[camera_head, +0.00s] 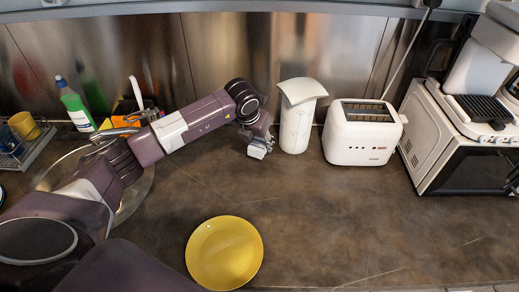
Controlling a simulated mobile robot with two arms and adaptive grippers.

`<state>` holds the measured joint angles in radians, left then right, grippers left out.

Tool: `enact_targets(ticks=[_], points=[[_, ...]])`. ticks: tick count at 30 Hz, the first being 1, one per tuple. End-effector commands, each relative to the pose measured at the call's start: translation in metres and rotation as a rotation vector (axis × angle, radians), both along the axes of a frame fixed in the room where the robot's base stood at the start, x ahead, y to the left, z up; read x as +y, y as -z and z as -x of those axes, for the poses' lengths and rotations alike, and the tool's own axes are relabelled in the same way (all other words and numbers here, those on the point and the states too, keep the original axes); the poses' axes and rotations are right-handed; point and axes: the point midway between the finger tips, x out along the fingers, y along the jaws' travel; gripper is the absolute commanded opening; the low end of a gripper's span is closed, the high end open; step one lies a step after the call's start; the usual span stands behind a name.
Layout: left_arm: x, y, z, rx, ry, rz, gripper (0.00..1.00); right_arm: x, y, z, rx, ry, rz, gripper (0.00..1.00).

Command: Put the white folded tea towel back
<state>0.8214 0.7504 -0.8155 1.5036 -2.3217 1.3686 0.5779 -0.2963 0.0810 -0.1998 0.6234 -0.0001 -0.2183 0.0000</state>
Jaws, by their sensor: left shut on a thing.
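My left gripper (259,149) is low over the counter, just left of a tall white object. It is shut, with a small pale patch at its fingertips; I cannot make out what it holds. The tall white object (296,125) stands upright on the counter, with a wide curved white top (302,90). I cannot tell whether any part of it is cloth. No white folded tea towel can be clearly identified in the head view. My right gripper is not in view.
A white toaster (362,142) and a microwave (470,165) with a coffee machine (482,95) on top stand to the right. A yellow plate (224,253) lies at the front. A green bottle (76,108) stands at the left. The counter (350,225) is clear at front right.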

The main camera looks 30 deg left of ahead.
Motion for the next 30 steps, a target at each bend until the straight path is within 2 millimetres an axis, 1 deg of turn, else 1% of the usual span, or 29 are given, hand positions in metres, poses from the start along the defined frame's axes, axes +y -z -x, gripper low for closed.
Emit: enact_targets(ticks=[2, 6, 9, 12, 18, 22, 23, 27, 30], points=[[-0.001, 0.008, 0.001, 0.003, 0.0, 0.001, 0.2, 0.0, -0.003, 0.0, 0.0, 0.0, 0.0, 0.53], [0.0, 0.029, 0.002, 0.006, 0.0, -0.001, 0.2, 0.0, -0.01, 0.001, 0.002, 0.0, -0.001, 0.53], [0.0, 0.041, 0.001, 0.003, 0.001, 0.001, 0.2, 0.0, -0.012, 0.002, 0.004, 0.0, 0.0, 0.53], [-0.001, 0.045, 0.001, 0.001, 0.002, 0.0, 0.2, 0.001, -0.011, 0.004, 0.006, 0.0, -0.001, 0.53], [0.0, 0.045, 0.0, 0.001, 0.002, -0.001, 0.2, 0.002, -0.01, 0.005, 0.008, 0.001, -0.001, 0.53], [0.0, 0.049, 0.0, 0.001, 0.001, 0.0, 0.2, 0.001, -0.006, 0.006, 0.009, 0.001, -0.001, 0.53], [0.0, 0.048, 0.0, 0.001, 0.001, 0.0, 0.42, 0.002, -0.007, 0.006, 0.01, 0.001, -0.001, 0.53], [0.0, 0.048, 0.0, 0.001, 0.001, 0.0, 0.57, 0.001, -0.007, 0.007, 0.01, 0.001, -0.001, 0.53], [0.0, 0.048, 0.0, 0.001, 0.001, 0.0, 0.57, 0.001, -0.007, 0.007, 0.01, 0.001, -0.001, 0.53]])
